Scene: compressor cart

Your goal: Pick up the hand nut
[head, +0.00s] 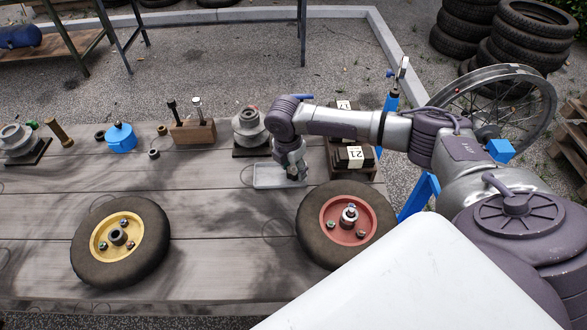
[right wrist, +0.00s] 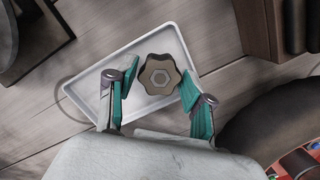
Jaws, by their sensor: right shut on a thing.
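The hand nut (right wrist: 159,76) is a brown, lobed knob with a hexagon at its centre, seen from above in the right wrist view. It sits between the two teal fingers of my right gripper (right wrist: 157,84), which is shut on it. The white tray (right wrist: 88,75) lies below the nut; I cannot tell whether the nut touches it. In the head view my right gripper (head: 293,172) points down over the tray (head: 264,184), and the nut is hidden there. My left gripper is not in view.
A red-hubbed wheel (head: 322,238) and a yellow-hubbed wheel (head: 88,262) lie on the plank table. A wooden box with dark blocks (head: 353,158) stands right of the tray. A metal part on a dark base (head: 249,127) stands behind it. The table between the wheels is clear.

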